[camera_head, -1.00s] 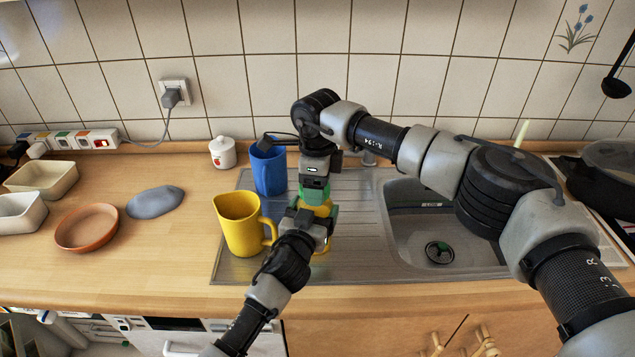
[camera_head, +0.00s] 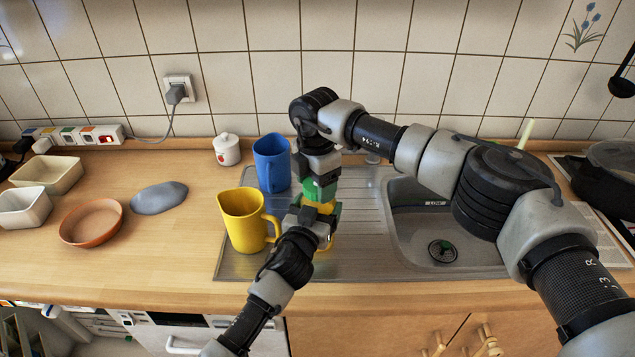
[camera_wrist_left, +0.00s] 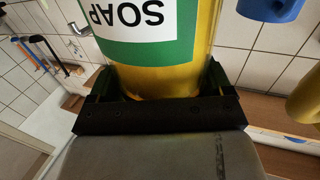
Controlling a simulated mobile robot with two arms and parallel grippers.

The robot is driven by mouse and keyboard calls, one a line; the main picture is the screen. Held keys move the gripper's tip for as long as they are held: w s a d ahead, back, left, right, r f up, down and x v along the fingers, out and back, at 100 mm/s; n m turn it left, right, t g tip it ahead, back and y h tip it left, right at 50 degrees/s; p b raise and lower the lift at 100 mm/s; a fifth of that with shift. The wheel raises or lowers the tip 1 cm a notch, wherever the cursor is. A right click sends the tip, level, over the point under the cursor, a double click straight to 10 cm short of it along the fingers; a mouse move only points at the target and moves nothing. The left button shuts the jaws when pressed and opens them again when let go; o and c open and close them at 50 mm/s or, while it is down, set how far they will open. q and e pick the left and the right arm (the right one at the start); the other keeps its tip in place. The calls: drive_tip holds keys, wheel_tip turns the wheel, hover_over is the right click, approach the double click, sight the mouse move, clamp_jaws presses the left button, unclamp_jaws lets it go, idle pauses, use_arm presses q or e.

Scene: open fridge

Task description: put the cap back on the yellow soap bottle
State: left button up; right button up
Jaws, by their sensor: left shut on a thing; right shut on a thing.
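The yellow soap bottle (camera_wrist_left: 200,75), with green bands and a white SOAP label, fills the upper left wrist view. My left gripper (camera_wrist_left: 150,95) is shut around it; the label appears upside down there, and the bottle's top is out of frame. In the head view a small yellow part of the bottle (camera_head: 319,207) shows between my two grippers. My left gripper (camera_head: 321,220) is below, and my right gripper (camera_head: 320,190) comes down from above. It is shut, apparently on the cap, which its fingers hide. I cannot tell whether cap and bottle touch.
A yellow mug (camera_head: 245,222) stands close left of the grippers, and a blue cup (camera_head: 272,165) behind it. The sink basin (camera_head: 425,240) is at right. A sponge-like grey thing (camera_head: 159,197), an orange dish (camera_head: 90,222) and a white jar (camera_head: 227,149) stand left.

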drive_tip(key=m, duration=0.7)
drive_tip(key=shift+w+a, duration=0.1)
drive_tip(key=shift+w, duration=0.15)
drive_tip(key=m, duration=0.5)
drive_tip(key=shift+a+m, duration=0.1)
drive_tip(key=shift+m, duration=0.2)
drive_tip(key=shift+w+r, duration=0.1)
drive_tip(key=o, duration=0.9)
drive_tip(key=shift+r, duration=2.2)
drive_tip(key=shift+c, duration=0.4)
